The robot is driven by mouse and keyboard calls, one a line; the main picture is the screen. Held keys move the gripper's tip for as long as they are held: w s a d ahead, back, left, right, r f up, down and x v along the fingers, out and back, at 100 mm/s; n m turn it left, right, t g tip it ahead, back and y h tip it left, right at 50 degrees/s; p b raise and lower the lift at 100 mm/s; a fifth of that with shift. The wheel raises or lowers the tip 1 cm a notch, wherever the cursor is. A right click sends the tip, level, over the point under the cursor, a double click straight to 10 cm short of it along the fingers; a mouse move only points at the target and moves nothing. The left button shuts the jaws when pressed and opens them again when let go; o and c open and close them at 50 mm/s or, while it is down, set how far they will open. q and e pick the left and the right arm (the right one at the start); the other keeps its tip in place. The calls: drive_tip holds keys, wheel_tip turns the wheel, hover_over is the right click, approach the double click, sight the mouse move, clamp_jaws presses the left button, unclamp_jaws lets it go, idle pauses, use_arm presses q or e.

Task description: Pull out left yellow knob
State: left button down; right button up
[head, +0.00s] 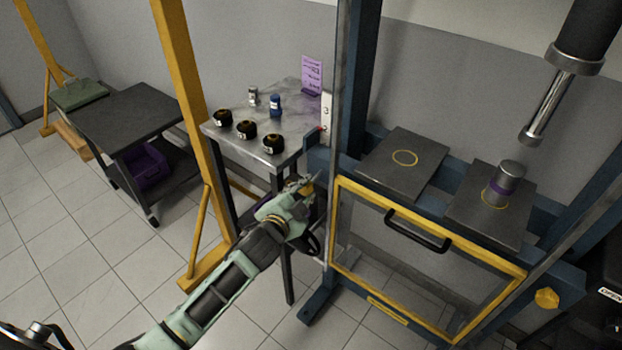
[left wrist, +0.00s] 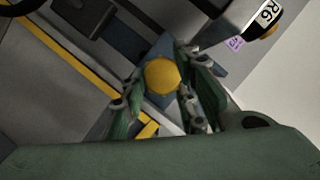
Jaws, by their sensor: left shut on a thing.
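The left yellow knob (left wrist: 163,76) shows in the left wrist view, between the two fingers of my left gripper (left wrist: 160,95). The fingers are closed on its sides. In the head view my left gripper (head: 304,190) is at the left post of the blue press frame (head: 352,95), beside the yellow-edged guard, and it mostly hides this knob. A second yellow knob (head: 546,298) sits at the right side of the frame. My right gripper is not in view.
The clear guard (head: 428,323) with a yellow border and black handle (head: 417,232) is right of my left gripper. A metal table (head: 288,150) with several small parts stands behind it. Two dark plates (head: 378,165) lie on the press; the right one bears a metal cylinder (head: 511,172).

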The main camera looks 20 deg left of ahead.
use_arm(q)
drive_tip(key=shift+s+d+f, duration=0.25)
drive_tip(key=shift+f, duration=0.1)
drive_tip(key=c, duration=1.7)
unclamp_jaws()
drive_tip(key=shift+c, duration=0.2)
drive_tip(key=shift+o, duration=1.3)
drive_tip(key=shift+s+r, duration=0.1)
drive_tip(key=shift+r, duration=0.05)
drive_tip(key=shift+a+r, duration=0.15)
drive_tip(key=v, duration=1.2)
